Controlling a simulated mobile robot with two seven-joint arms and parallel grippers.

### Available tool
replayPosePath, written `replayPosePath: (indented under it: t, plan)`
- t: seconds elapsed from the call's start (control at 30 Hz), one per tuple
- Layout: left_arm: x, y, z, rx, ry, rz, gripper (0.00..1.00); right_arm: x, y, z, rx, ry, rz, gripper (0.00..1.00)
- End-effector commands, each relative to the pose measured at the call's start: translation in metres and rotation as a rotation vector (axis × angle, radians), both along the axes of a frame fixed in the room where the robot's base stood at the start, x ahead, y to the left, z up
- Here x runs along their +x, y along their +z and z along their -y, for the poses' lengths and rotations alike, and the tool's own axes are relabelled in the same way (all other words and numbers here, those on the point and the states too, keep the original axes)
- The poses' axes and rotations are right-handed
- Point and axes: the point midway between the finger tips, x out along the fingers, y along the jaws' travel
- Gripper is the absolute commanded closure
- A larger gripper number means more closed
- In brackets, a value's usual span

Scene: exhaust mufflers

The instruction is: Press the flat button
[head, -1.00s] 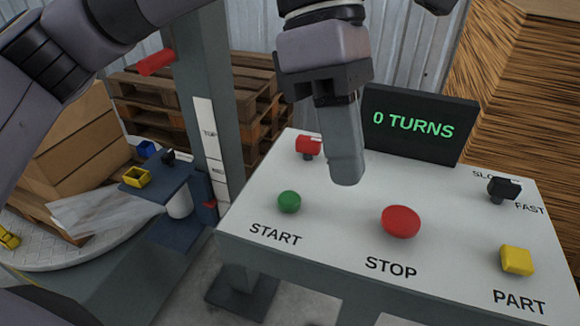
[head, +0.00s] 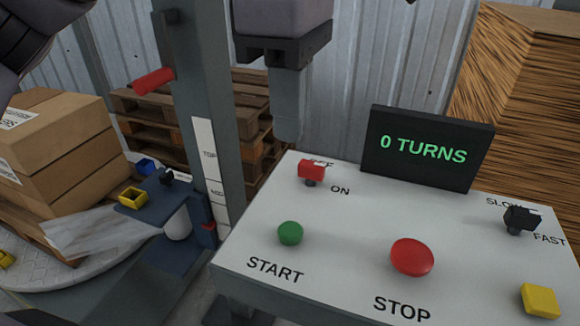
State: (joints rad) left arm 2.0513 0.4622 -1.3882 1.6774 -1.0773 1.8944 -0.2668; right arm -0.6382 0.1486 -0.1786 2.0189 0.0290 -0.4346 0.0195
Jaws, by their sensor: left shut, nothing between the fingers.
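The control panel (head: 345,230) has a round, low green button (head: 290,233) above the word START. A larger, domed red button (head: 412,257) sits above STOP, and a square yellow button (head: 540,300) is at the right front. My left gripper (head: 288,135) points down with its fingers shut and empty. In the picture it is above the panel's back left edge, over the red switch, and apart from all the buttons. My right gripper is not in view.
A red OFF/ON switch (head: 312,170) and a black SLOW/FAST switch (head: 520,218) stand on the panel. A display (head: 425,150) reads 0 TURNS at its back.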

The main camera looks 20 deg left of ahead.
Motion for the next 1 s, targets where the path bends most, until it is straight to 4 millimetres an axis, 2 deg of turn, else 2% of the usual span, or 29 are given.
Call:
replayPosePath:
  t: [0.4, 0.6, 0.8, 1.0]
  plan:
    - [-0.001, -0.083, 0.000, 0.001, 0.000, -0.004, 1.00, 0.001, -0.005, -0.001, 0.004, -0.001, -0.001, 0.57]
    - [-0.001, -0.116, -0.001, 0.000, 0.000, -0.003, 1.00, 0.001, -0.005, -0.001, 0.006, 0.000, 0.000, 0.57]
    - [0.000, -0.132, 0.000, -0.001, -0.001, -0.001, 1.00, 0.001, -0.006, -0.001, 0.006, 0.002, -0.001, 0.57]
    - [0.000, -0.134, 0.000, -0.001, -0.001, -0.001, 1.00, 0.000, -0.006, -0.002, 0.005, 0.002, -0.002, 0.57]
